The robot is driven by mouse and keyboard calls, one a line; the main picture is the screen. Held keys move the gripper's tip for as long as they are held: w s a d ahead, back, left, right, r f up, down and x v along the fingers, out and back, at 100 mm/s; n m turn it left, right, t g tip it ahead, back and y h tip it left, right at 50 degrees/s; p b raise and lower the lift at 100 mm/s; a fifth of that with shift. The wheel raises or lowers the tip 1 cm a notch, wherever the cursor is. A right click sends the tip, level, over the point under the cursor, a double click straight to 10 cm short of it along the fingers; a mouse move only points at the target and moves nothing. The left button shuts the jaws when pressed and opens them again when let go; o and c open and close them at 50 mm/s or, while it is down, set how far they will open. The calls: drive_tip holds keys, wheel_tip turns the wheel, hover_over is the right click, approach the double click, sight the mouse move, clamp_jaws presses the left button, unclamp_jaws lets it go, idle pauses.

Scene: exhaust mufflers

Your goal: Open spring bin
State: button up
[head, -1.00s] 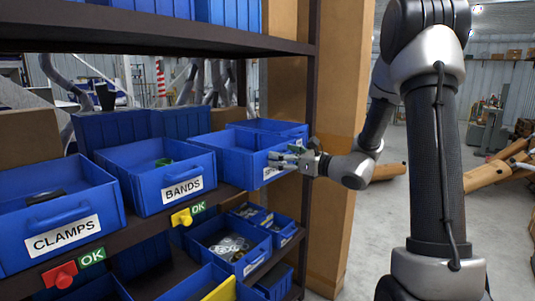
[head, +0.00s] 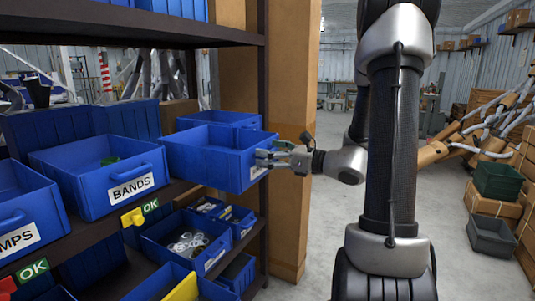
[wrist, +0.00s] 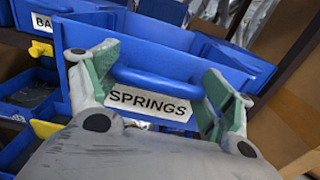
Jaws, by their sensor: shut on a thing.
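The blue spring bin (head: 205,158) is on the middle shelf level at the right end, jutting out past the shelf edge. In the wrist view its front carries a white SPRINGS label (wrist: 150,104) and a blue bar handle (wrist: 158,83). My gripper (head: 266,158) is at the bin's front. In the wrist view its green-padded fingers (wrist: 162,72) stand at the two ends of the handle, shut on it. The inside of the bin that I can see looks empty; its floor is hidden.
The BANDS bin (head: 100,172) and a partly cut-off clamps bin (head: 22,215) sit to the left. A shelf post (head: 256,100) and a tan column (head: 293,90) stand behind the gripper. Lower bins hold parts.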

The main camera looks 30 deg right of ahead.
drive_tip(key=shift+r, duration=0.2)
drive_tip(key=o, duration=1.4)
drive_tip(key=shift+f, duration=0.1)
drive_tip(key=v, duration=1.2)
